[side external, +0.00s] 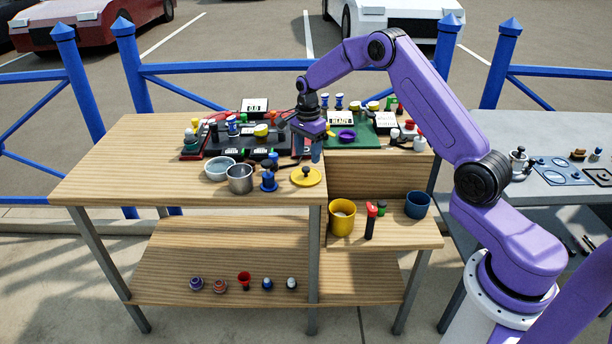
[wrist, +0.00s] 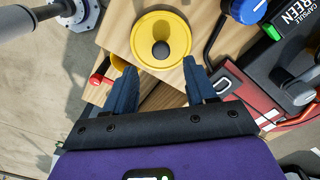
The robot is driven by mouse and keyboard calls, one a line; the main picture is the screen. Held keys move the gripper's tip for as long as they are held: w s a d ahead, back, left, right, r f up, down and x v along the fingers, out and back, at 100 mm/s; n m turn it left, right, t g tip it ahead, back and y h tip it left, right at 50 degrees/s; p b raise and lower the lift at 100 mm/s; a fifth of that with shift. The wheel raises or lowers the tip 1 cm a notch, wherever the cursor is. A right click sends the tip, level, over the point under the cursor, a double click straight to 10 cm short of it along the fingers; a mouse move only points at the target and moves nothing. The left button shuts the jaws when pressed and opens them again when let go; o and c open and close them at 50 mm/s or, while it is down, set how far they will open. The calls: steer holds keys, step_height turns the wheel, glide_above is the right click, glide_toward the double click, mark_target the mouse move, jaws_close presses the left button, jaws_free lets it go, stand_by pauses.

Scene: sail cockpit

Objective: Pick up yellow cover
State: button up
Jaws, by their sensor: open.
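The yellow cover (side external: 306,177) is a round yellow lid with a dark knob in its middle. It lies flat near the front edge of the upper wooden table. In the wrist view the yellow cover (wrist: 178,32) sits just beyond my fingertips, roughly centred between them. My gripper (side external: 310,150) is above and slightly behind the cover in the side view, pointing down. In the wrist view my gripper (wrist: 163,80) shows two blue fingers spread apart, with nothing between them. The cover is not touched by the fingers as far as I can see.
A steel pot (side external: 239,180), a glass bowl (side external: 219,168) and a blue-knobbed item (side external: 268,180) stand left of the cover. A yellow pot (side external: 342,218) and a red-topped bottle (side external: 371,222) stand on the lower shelf. Dark equipment (side external: 245,143) crowds the back. The table's left side is clear.

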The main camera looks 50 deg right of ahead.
mark_target(306, 168)
steer(key=shift+w+a+f, duration=0.1)
steer(key=shift+f, duration=1.2)
steer(key=shift+a+f, duration=0.1)
steer(key=shift+f, duration=1.15)
jaws_close()
